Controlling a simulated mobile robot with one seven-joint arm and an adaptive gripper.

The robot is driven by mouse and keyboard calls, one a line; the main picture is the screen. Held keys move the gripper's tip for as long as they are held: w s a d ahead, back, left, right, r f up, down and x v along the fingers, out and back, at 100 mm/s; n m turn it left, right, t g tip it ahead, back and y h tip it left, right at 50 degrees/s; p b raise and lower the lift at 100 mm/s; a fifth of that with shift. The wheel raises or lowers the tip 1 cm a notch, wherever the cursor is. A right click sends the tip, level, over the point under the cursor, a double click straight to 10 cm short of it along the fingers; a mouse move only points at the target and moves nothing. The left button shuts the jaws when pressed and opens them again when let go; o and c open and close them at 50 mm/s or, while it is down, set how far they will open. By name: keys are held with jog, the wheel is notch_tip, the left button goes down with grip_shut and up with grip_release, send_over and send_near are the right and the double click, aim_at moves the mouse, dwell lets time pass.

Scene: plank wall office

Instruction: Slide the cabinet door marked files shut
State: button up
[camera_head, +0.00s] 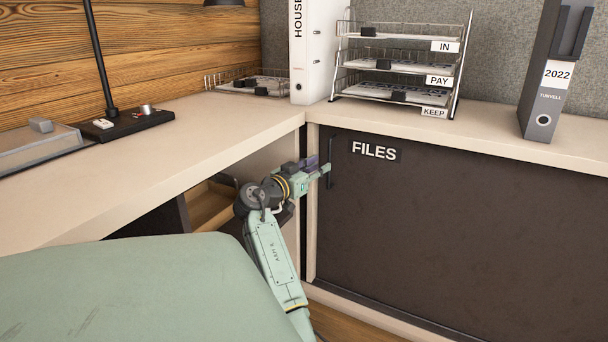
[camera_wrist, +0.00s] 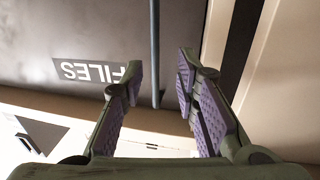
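The dark cabinet door (camera_head: 430,235) carries a white FILES label (camera_head: 374,151) and spans the cabinet front below the counter at the right. Its left edge is close to the pale upright post (camera_head: 311,215). A thin vertical bar handle (camera_head: 331,146) is near that edge, and my gripper hides part of it. In the wrist view, which is upside down, the label (camera_wrist: 90,71) shows left of the handle (camera_wrist: 155,40). My gripper (camera_head: 325,169) is at the handle. In the wrist view its two purple-padded fingers (camera_wrist: 160,82) stand apart, one on each side of the bar, with gaps showing.
The pale counter (camera_head: 205,130) turns a corner above the door. Letter trays (camera_head: 400,68) and binders (camera_head: 312,50) stand on it. An open space with a wooden drawer (camera_head: 208,205) is under the left counter. A dark strip (camera_wrist: 238,55) shows beyond the door edge in the wrist view.

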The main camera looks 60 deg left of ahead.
jog(key=v, duration=0.7)
jog(key=shift+s, duration=0.1)
dwell(0.4)
